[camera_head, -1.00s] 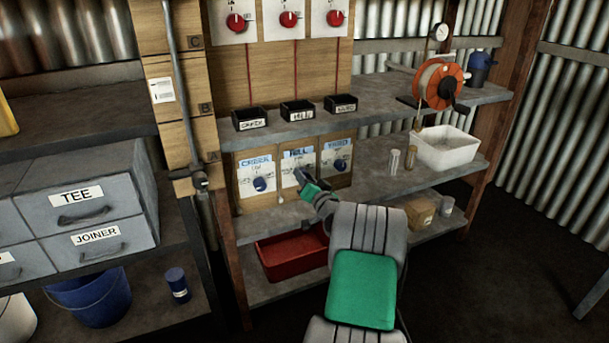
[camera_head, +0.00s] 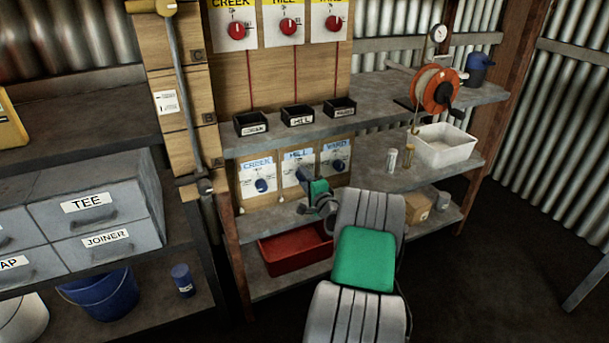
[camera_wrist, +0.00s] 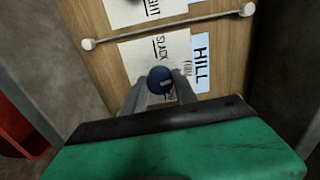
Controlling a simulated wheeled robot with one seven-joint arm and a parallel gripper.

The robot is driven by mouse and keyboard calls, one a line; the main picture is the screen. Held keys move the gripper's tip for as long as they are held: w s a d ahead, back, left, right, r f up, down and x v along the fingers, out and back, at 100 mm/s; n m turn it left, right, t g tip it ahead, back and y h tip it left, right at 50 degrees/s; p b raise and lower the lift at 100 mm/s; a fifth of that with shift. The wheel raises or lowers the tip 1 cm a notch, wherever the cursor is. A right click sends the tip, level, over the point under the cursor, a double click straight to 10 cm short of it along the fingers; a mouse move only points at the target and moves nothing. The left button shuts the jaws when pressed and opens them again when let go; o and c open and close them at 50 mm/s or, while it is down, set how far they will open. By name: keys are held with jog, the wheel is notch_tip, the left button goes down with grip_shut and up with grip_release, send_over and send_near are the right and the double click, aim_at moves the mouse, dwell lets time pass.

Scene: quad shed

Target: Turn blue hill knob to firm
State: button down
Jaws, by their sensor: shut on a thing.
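The hill panel (camera_head: 295,161) is a white card with a blue HILL label, between the creek and yard cards on the lower board. My gripper (camera_head: 303,178) reaches it from the front and hides its knob in the head view. In the wrist view the round blue hill knob (camera_wrist: 160,77) sits between the two fingers of my gripper (camera_wrist: 160,92), which are shut on it. A small pale mark shows on its face. SLACK is printed above it on the card (camera_wrist: 140,57); a word beside it, toward the HILL label (camera_wrist: 201,62), is partly legible, perhaps FIRM.
The creek knob (camera_head: 261,185) and yard knob (camera_head: 339,165) flank the hill panel closely. A rail (camera_wrist: 170,28) crosses the board in the wrist view. Black bins (camera_head: 298,115) stand on the shelf above; a red tray (camera_head: 290,252) lies below. A white tub (camera_head: 442,146) stands right.

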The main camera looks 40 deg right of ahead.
jog(key=shift+m+p, duration=0.45)
jog(key=shift+m, duration=0.55)
jog(key=c, duration=1)
grip_release()
jog(key=shift+o, duration=0.2)
jog(key=shift+s, duration=0.1)
jog(key=p+v, duration=0.1)
jog(key=v, duration=0.6)
jog(key=shift+s, duration=0.35)
jog(key=shift+f, duration=0.1)
